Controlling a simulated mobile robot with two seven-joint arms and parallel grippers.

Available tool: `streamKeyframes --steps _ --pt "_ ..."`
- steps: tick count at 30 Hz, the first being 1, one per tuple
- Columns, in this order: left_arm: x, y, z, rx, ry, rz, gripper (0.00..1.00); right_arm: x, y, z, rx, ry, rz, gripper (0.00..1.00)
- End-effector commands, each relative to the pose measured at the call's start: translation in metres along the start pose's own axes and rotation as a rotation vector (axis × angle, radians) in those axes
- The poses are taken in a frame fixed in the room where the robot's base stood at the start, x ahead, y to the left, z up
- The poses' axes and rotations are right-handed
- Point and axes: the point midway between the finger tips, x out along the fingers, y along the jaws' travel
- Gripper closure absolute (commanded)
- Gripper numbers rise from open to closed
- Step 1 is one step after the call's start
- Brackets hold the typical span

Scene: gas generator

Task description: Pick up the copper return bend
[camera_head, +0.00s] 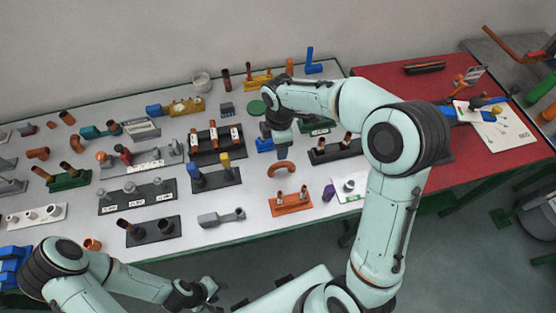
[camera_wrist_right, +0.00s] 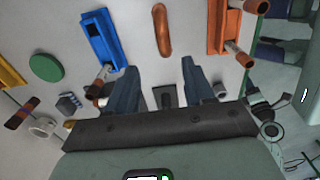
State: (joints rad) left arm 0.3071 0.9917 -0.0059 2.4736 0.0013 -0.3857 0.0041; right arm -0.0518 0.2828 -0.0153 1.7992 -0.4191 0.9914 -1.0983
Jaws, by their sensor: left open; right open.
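The copper return bend (camera_head: 282,167) is a curved orange-brown tube on the grey table, just in front of my right gripper (camera_head: 281,150). In the right wrist view the bend (camera_wrist_right: 162,32) shows as an upright elongated copper piece, ahead of and between the two blue-grey fingers of the right gripper (camera_wrist_right: 160,64). The fingers are apart, with nothing between them, and do not appear to touch the bend. My left gripper (camera_head: 208,288) is open and empty, low in the head view in front of the table.
An orange holder with copper pins (camera_head: 290,203) stands in front of the bend; it also shows at right in the wrist view (camera_wrist_right: 222,32). A blue holder (camera_wrist_right: 100,38) is at left there. Several other fittings crowd the table. A red table (camera_head: 400,88) adjoins at right.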

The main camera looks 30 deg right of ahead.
Motion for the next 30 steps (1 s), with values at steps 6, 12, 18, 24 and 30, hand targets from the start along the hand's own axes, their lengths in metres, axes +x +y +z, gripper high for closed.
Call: streamKeyframes --steps 6,12,18,24,30 --pt "0.006 -0.004 0.004 -0.002 -0.005 -0.002 0.59 0.045 -0.002 0.000 -0.001 -0.002 -0.006 0.48" --pt "0.007 -0.004 0.004 -0.002 -0.005 -0.002 0.59 0.061 -0.001 0.001 0.000 -0.001 -0.003 0.48" --pt "0.006 -0.004 0.004 -0.002 -0.005 -0.002 0.59 0.084 -0.005 0.002 0.000 -0.002 -0.006 0.48" --pt "0.007 -0.004 0.004 -0.002 -0.005 -0.002 0.59 0.109 -0.005 0.002 0.000 -0.001 -0.003 0.48" --pt "0.007 -0.004 0.004 -0.002 -0.005 -0.002 0.59 0.113 -0.005 0.002 0.000 0.001 -0.001 0.48"
